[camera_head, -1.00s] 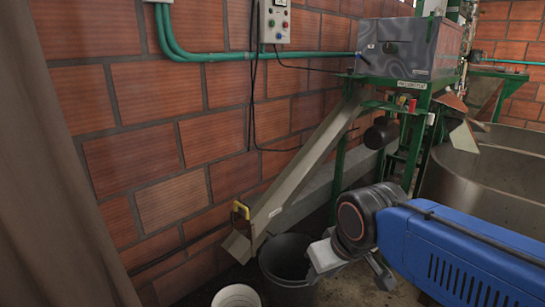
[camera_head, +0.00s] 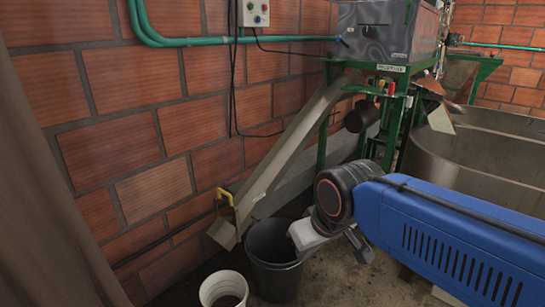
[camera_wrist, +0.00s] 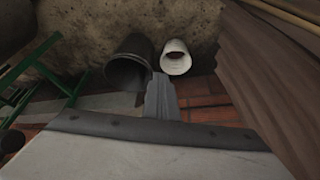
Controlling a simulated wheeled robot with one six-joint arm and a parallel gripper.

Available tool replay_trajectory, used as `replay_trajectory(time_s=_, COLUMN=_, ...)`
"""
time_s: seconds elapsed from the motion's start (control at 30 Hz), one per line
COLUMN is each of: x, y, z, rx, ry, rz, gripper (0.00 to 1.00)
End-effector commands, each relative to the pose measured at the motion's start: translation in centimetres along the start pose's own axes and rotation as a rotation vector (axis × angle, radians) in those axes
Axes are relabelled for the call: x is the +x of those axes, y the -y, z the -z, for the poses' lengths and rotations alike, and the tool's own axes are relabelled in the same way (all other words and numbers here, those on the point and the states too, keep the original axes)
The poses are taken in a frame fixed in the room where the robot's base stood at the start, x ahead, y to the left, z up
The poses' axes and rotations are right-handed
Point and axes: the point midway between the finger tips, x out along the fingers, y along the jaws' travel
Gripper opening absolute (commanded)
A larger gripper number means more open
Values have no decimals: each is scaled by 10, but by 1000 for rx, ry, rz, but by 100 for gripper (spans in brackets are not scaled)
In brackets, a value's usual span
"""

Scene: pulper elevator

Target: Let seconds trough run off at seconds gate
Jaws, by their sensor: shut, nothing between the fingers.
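The seconds trough (camera_head: 290,148) is a long grey metal chute sloping down from the pulper (camera_head: 385,40) to the lower left along the brick wall. Its seconds gate has a yellow handle (camera_head: 226,196) near the lower end. A black bucket (camera_head: 271,270) stands beside the trough's mouth; it also shows in the wrist view (camera_wrist: 126,68). My gripper (camera_head: 308,236) is shut and empty, above and right of the bucket and apart from the handle. Its fingertips are not clear in the head view. I cannot see the yellow handle in the wrist view.
A white bucket (camera_head: 224,291) with dark contents stands left of the black one; it also shows in the wrist view (camera_wrist: 175,58). A brown curtain (camera_head: 50,190) hangs at left. A large round tank (camera_head: 480,150) stands at right. Floor between is bare.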

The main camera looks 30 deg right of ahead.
Motion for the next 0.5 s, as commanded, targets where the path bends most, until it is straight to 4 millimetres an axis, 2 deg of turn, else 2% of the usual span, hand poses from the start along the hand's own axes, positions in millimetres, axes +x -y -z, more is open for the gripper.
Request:
replay_trajectory(time_s=0.17, x=-8, y=3, z=34, rx=-27, ry=17, rz=14, gripper=0)
replay_trajectory(time_s=0.5, x=-18, y=11, z=129, rx=-108, ry=54, rz=53, gripper=0)
